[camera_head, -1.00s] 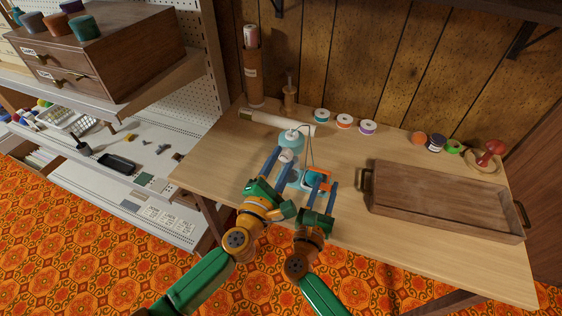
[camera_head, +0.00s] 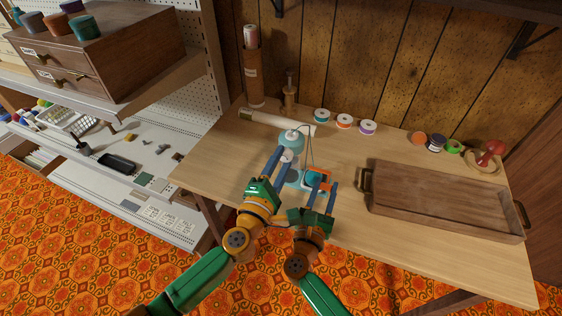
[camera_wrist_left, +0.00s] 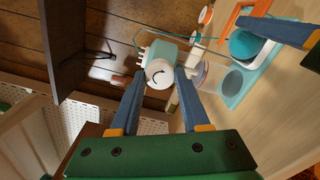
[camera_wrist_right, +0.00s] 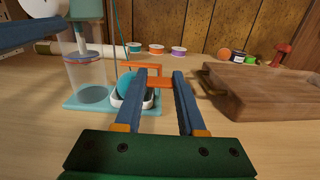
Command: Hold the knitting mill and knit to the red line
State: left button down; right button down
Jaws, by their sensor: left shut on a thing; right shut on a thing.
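The knitting mill has a teal head (camera_head: 291,137), a clear cylinder (camera_wrist_right: 89,80) and a teal base (camera_wrist_right: 90,103). It stands upright on the table. My left gripper (camera_head: 280,151) is shut on the white round part (camera_wrist_left: 160,73) at the mill's head. My right gripper (camera_head: 324,183) is shut on the orange bar (camera_wrist_right: 159,82) at the side of the base. A teal yarn ball (camera_wrist_right: 125,84) sits beside that bar, and thin yarn runs up from there. I see no red line. My fingers partly hide the mill.
A wooden tray (camera_head: 445,200) stands on the right of the table (camera_head: 350,223). Several spools, such as a white-and-orange one (camera_head: 344,121), line the back. A red mushroom-shaped thing (camera_head: 490,151) is at the back right. A pale roll (camera_head: 262,120) lies behind the mill.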

pick_arm(q)
jog(key=shift+c, duration=1.9)
grip_release()
jog(key=v, duration=1.2)
